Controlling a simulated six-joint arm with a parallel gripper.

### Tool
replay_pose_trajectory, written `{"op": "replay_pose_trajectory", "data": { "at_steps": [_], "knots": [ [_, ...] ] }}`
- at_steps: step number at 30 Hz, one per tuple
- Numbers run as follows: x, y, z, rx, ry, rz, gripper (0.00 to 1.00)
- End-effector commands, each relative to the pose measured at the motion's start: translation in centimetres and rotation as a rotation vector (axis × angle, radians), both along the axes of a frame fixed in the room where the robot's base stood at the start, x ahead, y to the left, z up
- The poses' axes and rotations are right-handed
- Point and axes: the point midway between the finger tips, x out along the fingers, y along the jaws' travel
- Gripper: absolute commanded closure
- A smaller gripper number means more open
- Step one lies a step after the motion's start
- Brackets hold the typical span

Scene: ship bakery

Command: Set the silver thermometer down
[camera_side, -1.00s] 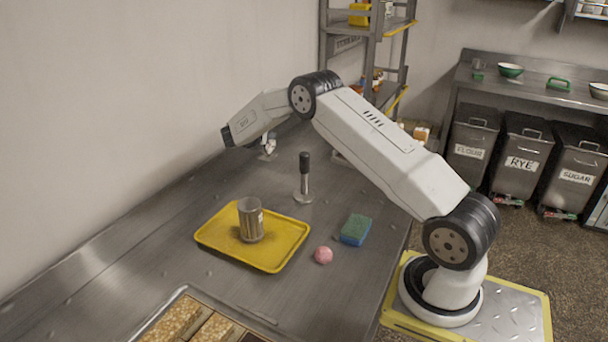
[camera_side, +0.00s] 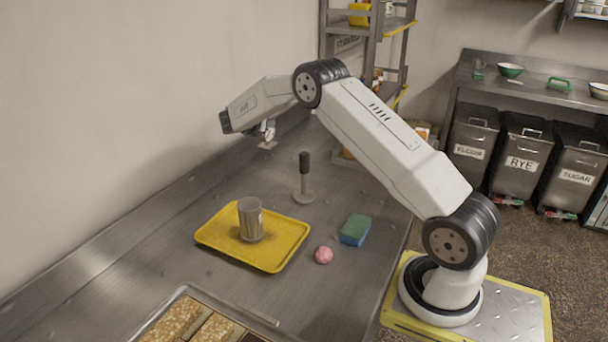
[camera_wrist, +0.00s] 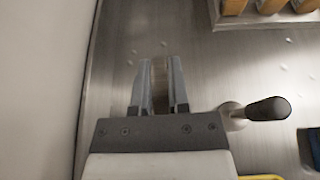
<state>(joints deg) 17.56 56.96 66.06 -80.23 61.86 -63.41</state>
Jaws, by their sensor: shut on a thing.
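My gripper (camera_side: 267,138) is above the far part of the steel worktop, pointing down, beyond the yellow tray. In the wrist view its two fingers (camera_wrist: 159,88) are close together around a narrow greyish-brown thing. I take this for the silver thermometer (camera_wrist: 160,85); most of it is hidden by the fingers, so its shape and tilt cannot be told. In the side view it is too small to make out clearly, and the gripper appears clear of the worktop.
A dark-handled tool with a round metal base (camera_side: 304,180) stands near the gripper. The yellow tray (camera_side: 265,262) holds a metal can (camera_side: 251,220). A pink ball (camera_side: 323,255) and a green-blue sponge (camera_side: 355,230) lie beside it.

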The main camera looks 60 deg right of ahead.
Motion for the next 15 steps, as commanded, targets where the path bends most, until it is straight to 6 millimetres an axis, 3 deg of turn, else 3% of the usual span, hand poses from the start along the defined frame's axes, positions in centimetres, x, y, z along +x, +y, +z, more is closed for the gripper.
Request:
{"op": "replay_pose_trajectory", "data": {
  "at_steps": [6,15],
  "knots": [
    [-0.1,0.0,4.8,-0.001,-0.005,-0.001,1.00],
    [-4.4,-0.8,4.7,0.006,0.002,-0.062,1.00]
  ]
}}
